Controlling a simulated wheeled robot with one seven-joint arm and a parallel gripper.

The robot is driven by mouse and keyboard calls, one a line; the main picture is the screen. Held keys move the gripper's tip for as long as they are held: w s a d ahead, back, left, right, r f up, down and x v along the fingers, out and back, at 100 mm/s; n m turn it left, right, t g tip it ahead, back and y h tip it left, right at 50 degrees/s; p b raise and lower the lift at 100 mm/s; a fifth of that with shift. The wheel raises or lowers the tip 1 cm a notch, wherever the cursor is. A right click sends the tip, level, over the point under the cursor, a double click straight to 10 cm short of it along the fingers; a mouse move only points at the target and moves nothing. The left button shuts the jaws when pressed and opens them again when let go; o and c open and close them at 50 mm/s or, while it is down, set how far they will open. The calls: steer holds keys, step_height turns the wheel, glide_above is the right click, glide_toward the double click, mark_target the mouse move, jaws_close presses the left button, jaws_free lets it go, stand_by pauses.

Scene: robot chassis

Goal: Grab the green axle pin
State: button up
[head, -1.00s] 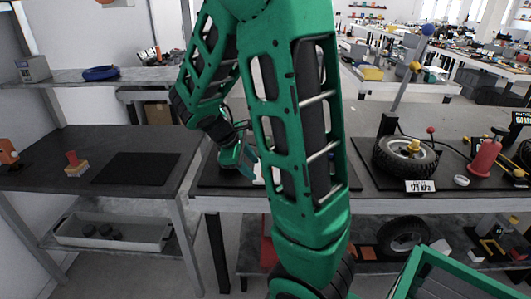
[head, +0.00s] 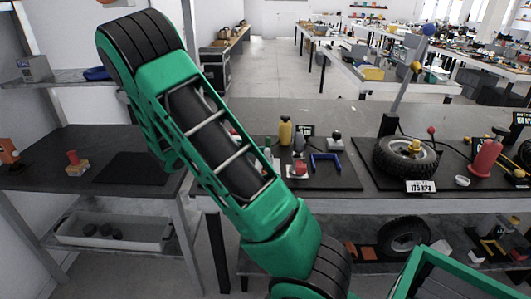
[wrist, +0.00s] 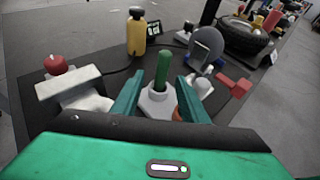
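The green axle pin (wrist: 162,70) stands upright in a pale grey hexagonal base (wrist: 157,101) on the dark mat, in the wrist view. My gripper (wrist: 161,80) is open, with one green finger to the left of the pin and one to the right. The pin shows in the gap between the fingers, with no visible contact. I cannot tell how far its depth is from the fingertips. In the head view my arm hides the gripper.
A yellow bottle (wrist: 136,32) stands behind the pin. A grey round disc (wrist: 207,45) and a red part (wrist: 233,84) are at right. A pale block (wrist: 68,83) and a red knob (wrist: 55,64) are at left. A blue U-shaped part (head: 325,163) lies on the mat's right side.

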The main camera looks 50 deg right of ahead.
mark_target(268, 146)
steer(key=shift+x, duration=3.55)
steer(key=shift+s+r, duration=0.1)
steer(key=shift+r, duration=0.05)
jaws_close()
